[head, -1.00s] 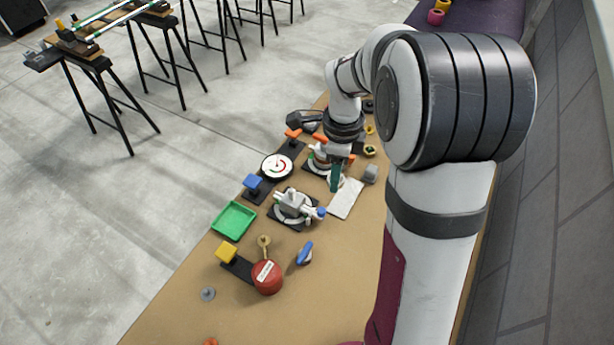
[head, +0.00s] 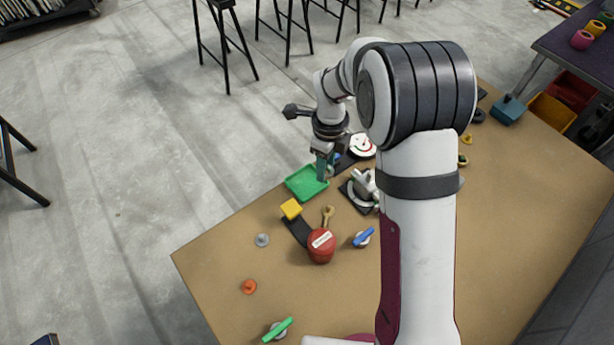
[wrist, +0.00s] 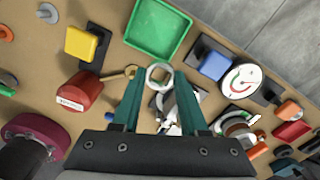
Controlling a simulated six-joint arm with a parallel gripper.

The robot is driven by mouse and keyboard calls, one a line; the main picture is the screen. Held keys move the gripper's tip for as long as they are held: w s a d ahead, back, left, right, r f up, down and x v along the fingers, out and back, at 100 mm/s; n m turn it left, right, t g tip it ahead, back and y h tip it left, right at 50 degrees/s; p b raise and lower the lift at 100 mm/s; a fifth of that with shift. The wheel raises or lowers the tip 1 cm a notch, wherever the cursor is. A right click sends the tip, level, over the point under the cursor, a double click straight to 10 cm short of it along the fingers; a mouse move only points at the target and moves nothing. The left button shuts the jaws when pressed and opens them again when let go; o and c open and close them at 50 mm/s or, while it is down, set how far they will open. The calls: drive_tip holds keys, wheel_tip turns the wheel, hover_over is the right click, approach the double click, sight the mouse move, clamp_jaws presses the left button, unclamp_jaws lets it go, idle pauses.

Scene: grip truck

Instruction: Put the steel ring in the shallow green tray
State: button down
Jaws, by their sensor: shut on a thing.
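The shallow green tray (head: 303,186) lies on the brown bench in the head view, and shows at the top of the wrist view (wrist: 157,28); it looks empty. My gripper (head: 322,177) is over or beside the tray's right side in the head view. In the wrist view my gripper (wrist: 160,78) is shut on the pale steel ring (wrist: 149,75), held between the green fingertips. There the ring shows just below the tray's near edge. I cannot make out the ring in the head view, and its height above the bench is unclear.
A red round container (head: 320,248), a brass key-like piece (head: 328,215) and a yellow block (head: 291,208) stand near the tray. A white dial (head: 362,146) and a valve fixture (head: 363,187) are to its right.

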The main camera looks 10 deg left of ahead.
hover_over(307, 184)
wheel_tip(307, 184, down, 3)
drive_tip(key=shift+f, duration=0.15)
drive_tip(key=shift+a+f, duration=0.1)
drive_tip(key=shift+f, duration=1.65)
drive_tip(key=c, duration=0.7)
unclamp_jaws()
drive_tip(key=shift+f, duration=0.1)
